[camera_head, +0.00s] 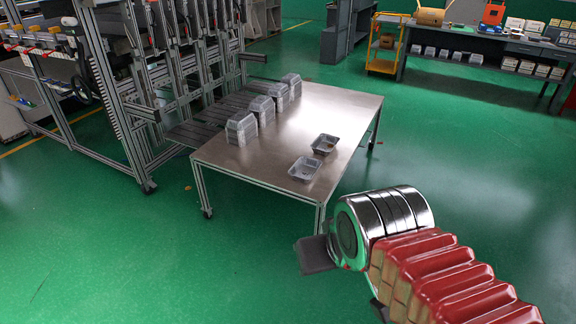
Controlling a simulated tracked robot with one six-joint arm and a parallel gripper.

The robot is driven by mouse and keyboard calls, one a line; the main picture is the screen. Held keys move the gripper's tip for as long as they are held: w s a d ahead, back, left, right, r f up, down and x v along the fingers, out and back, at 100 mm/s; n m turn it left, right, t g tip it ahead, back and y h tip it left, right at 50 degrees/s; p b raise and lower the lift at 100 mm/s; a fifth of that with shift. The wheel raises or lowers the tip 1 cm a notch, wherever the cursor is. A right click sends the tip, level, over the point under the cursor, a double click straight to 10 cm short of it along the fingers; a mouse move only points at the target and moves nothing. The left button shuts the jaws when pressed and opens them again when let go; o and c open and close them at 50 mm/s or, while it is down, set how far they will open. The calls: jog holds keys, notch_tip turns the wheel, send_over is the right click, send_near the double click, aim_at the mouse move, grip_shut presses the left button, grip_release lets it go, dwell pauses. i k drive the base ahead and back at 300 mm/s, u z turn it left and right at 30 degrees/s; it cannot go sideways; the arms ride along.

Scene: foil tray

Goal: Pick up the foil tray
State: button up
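Two separate foil trays lie open side up on the metal table. The nearer foil tray (304,170) is close to the table's front right corner and looks empty. The farther foil tray (320,151) sits just behind it, with a brownish patch inside that I cannot make out. My gripper (316,254) is in front of the table, below and to the right of the nearer tray in the picture, apart from both trays. Only a dark part of it shows; my arm hides the rest, so I cannot tell its opening.
Several stacks of foil trays (241,130) stand along the left edge of the metal table (225,159). A metal frame machine (120,85) adjoins that side. A yellow cart (384,45) and a workbench (460,47) stand far back. The green floor right of the table is clear.

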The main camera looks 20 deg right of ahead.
aim_at(304, 170)
jog(key=u, duration=0.2)
jog(key=i, duration=2.65)
jog(key=z, duration=0.5)
